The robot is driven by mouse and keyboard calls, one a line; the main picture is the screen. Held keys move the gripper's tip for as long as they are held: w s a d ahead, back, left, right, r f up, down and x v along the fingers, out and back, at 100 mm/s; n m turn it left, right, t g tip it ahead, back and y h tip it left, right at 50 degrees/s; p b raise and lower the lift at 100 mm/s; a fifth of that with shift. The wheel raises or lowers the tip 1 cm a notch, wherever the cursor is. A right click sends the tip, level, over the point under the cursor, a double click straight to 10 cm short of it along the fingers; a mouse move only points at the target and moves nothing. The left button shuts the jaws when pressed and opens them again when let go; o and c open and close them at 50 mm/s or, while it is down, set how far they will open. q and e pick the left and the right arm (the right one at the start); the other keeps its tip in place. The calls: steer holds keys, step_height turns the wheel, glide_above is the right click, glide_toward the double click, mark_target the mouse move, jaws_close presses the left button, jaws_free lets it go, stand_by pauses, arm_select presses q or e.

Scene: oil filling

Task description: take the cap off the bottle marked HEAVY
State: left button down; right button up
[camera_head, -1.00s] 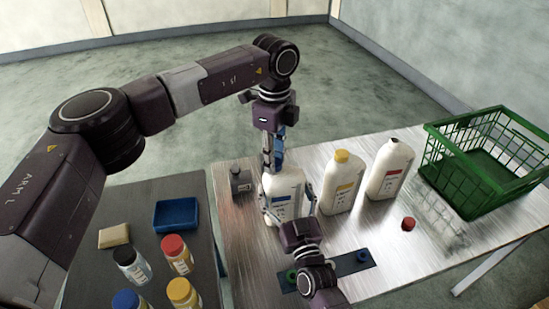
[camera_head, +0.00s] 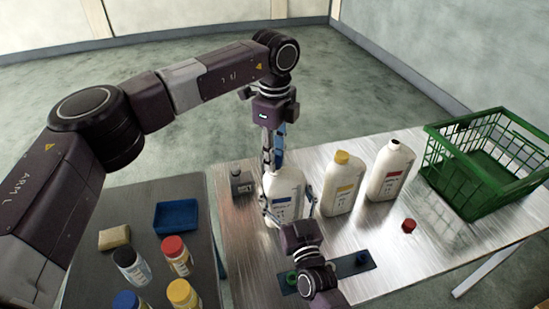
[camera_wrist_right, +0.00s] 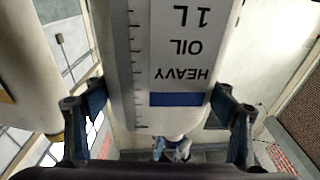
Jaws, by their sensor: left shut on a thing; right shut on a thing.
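The bottle marked HEAVY (camera_head: 284,188) is white with a blue-banded label and stands upright on the metal table. Its HEAVY OIL 1L label (camera_wrist_right: 180,60) shows upside down in the right wrist view. My right gripper (camera_head: 289,207) is shut around the bottle's body, with a finger on each side in the right wrist view (camera_wrist_right: 160,105). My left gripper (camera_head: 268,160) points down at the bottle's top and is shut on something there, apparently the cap. The cap itself is hidden, so I cannot tell whether it is still seated on the neck.
To the right stand a yellow-capped bottle (camera_head: 343,186) and an uncapped red-label bottle (camera_head: 390,174), with a red cap (camera_head: 408,226) nearby. A green basket (camera_head: 470,188) stands far right. A grey container (camera_head: 241,181) is close on the left. A dark strip (camera_head: 338,266) lies in front.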

arm_select(q)
steer(key=shift+r, duration=0.55)
steer(key=shift+r, duration=2)
arm_select(e)
steer(key=o, duration=2.5)
steer(key=shift+c, duration=0.2)
